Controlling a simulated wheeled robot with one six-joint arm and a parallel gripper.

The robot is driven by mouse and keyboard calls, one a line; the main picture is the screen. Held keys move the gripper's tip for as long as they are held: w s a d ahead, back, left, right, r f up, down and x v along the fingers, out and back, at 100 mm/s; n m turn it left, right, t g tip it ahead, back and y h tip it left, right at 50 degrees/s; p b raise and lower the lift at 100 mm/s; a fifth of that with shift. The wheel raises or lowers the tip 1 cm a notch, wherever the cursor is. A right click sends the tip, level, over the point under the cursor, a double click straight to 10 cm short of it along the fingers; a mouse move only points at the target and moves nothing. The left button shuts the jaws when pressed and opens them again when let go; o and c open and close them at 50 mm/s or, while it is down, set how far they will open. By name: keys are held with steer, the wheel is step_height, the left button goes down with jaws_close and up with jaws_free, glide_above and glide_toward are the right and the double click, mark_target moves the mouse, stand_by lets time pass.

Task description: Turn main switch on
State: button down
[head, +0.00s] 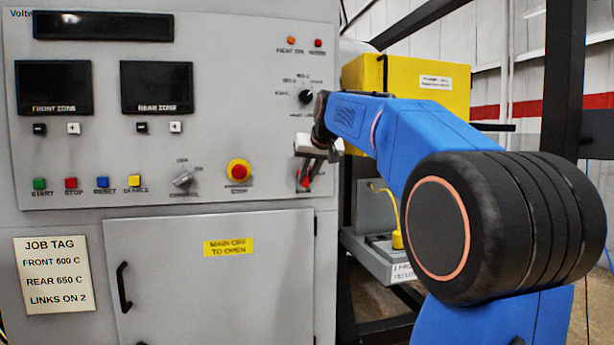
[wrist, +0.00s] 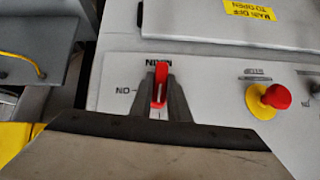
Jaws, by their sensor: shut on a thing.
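The main switch is a red lever (head: 304,184) at the lower right of the grey control panel. In the wrist view the red lever (wrist: 161,75) stands between my two dark fingers, roughly upright in the picture. An upside-down "ON" label lies to its left there, and a partly covered "MAIN" label lies just above it. My gripper (head: 310,167) reaches the panel from the right and is shut on the lever. It also shows in the wrist view (wrist: 162,100). The fingers hide part of the lever and its base.
A yellow-and-red emergency button (head: 239,171) and a grey rotary switch (head: 183,179) sit left of the lever. A black selector knob (head: 306,97) is above it. Below is a closed door (head: 210,290) with a yellow "MAIN OFF TO OPEN" label. A yellow box (head: 440,85) stands right.

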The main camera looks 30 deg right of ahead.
steer(key=shift+d+m+t+y, duration=0.2)
steer(key=shift+m+t+y, duration=0.5)
steer(key=shift+y, duration=0.5)
steer(key=m+t+y, duration=0.1)
steer(key=m+y, duration=0.1)
steer(key=y, duration=0.1)
steer(key=shift+s+d+f, duration=0.1)
steer(key=shift+f, duration=0.05)
steer(key=m+t+y, duration=0.2)
steer(key=shift+f+y, duration=0.15)
steer(key=shift+y, duration=0.25)
steer(key=shift+f+m+t+y, duration=0.1)
steer(key=shift+m+t+y, duration=0.8)
steer(key=shift+m+t, duration=0.4)
steer(key=shift+m, duration=0.3)
steer(key=c, duration=1.7)
jaws_free()
